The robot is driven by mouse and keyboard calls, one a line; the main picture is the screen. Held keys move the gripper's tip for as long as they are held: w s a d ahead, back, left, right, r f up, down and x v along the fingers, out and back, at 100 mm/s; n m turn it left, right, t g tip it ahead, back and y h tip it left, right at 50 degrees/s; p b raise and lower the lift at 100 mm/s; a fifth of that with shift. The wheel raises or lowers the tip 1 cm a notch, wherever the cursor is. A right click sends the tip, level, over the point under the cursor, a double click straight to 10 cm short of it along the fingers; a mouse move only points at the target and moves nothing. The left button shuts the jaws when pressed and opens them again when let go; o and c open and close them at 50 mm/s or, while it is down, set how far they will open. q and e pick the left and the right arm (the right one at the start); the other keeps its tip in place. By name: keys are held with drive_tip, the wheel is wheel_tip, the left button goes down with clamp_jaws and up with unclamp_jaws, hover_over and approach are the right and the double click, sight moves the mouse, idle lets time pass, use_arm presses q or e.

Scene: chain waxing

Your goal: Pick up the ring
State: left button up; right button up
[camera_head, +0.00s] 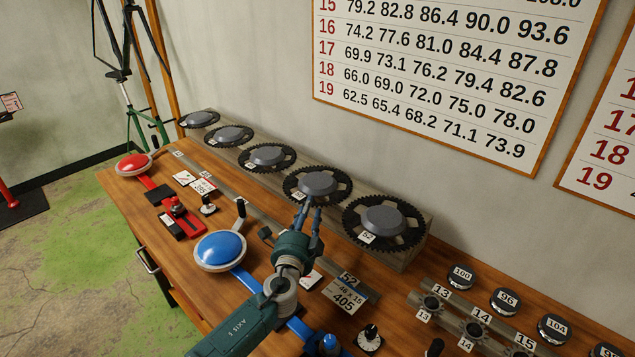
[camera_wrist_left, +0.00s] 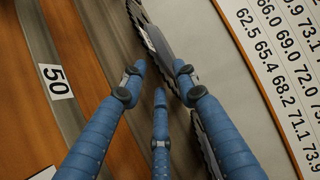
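Several black toothed rings with grey round centres stand in a row on a wooden beam along the wall in the head view. My left gripper (camera_head: 311,208) is at the lower front edge of the second ring from the right (camera_head: 317,184). In the left wrist view my left gripper's blue fingers (camera_wrist_left: 160,68) are apart. A ring's toothed edge (camera_wrist_left: 150,38) runs between their tips, with gaps seeming to show beside it. Contact cannot be made out. The rightmost ring (camera_head: 382,219), tagged 52, is close by. My right gripper is not in view.
A blue round pad (camera_head: 220,250) and a red one (camera_head: 133,164) lie on the wooden table (camera_head: 150,215). A 405 card (camera_head: 346,295) and a knob (camera_head: 369,338) are right of my arm. Small sprockets (camera_head: 474,329) and black discs (camera_head: 505,301) lie at the right.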

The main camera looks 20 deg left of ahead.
use_arm(q)
drive_tip(key=shift+x, duration=1.1)
clamp_jaws()
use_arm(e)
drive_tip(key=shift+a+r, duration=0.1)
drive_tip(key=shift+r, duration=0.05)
use_arm(q)
drive_tip(key=shift+r, duration=0.1)
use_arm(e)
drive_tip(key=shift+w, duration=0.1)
